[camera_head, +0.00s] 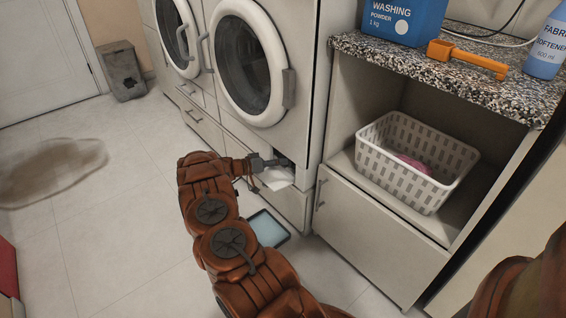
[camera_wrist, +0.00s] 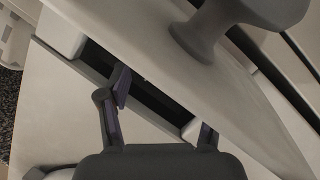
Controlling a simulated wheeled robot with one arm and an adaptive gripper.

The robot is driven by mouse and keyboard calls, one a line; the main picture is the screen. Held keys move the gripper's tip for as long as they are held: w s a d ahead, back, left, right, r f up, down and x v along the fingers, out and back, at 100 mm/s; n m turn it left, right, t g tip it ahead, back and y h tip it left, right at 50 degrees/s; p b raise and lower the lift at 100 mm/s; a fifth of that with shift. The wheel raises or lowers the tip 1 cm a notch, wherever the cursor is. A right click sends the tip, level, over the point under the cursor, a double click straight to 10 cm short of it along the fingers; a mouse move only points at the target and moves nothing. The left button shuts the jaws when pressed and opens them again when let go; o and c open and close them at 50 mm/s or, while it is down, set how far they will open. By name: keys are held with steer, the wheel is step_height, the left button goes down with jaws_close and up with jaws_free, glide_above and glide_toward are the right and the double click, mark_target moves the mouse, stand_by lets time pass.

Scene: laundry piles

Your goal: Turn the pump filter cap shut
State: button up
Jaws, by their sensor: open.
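My gripper (camera_head: 264,163) is at the low opening in the front of the right-hand washing machine (camera_head: 283,95), above a white flap (camera_head: 276,178). In the wrist view my gripper (camera_wrist: 163,108) is open, with its two fingers apart at a dark slot (camera_wrist: 150,95) in the pale front. I see nothing held between the fingers. I cannot make out the pump filter cap in either view; the slot's inside is dark and partly hidden by my gripper.
A shallow tray (camera_head: 268,229) lies on the floor below the opening. A white basket (camera_head: 414,168) with a pink item stands in the cabinet at right. The counter (camera_head: 455,75) holds a blue washing powder box (camera_head: 402,18), an orange scoop (camera_head: 467,58) and a softener bottle (camera_head: 549,48).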

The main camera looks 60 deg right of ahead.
steer(key=v, duration=1)
